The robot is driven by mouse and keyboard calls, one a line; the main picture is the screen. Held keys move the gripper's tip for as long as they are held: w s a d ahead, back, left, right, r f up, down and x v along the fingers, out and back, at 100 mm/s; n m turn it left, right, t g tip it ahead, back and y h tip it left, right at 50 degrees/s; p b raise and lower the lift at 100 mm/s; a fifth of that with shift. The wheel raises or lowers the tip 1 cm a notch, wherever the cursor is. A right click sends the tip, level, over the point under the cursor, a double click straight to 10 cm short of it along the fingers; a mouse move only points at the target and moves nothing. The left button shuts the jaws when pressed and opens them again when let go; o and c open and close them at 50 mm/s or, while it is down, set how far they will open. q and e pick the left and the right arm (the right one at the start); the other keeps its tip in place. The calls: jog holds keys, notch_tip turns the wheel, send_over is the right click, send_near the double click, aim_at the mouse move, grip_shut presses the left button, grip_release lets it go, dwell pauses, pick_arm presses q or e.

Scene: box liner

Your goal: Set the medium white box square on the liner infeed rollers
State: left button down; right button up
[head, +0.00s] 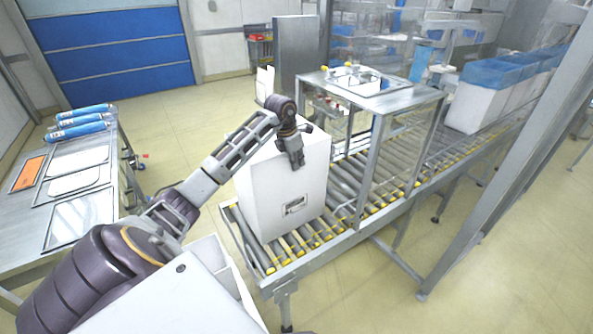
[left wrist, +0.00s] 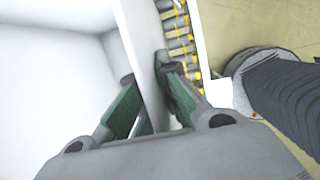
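The white box (head: 295,185) is upright at the near left end of the infeed rollers (head: 345,215), with a small label frame on its front face. Its sides look roughly in line with the roller frame; I cannot tell whether its base fully rests on the rollers. My left gripper (head: 296,163) is at the box's top rim, pointing down. In the left wrist view, the fingers (left wrist: 147,75) straddle the box wall (left wrist: 142,45), one inside and one outside, with both tips against it. The box's floor is hidden in the head view. My right gripper is not in view.
A metal-framed liner station (head: 385,100) stands over the rollers just right of the box. Blue-lined white boxes (head: 485,95) stand farther along. A side table (head: 75,195) at left holds blue rolls (head: 80,122) and flat panels. A large grey post (head: 500,190) rises at right.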

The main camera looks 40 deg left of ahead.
pick_arm(q)
notch_tip(320, 180, down, 4)
jog(key=shift+r+p, duration=0.2)
jog(key=shift+p, duration=0.2)
jog(key=shift+f, duration=0.1)
jog(key=c, duration=1.6)
grip_release()
jog(key=shift+c, duration=0.2)
jog(key=b+v, duration=0.2)
jog(key=v, duration=1)
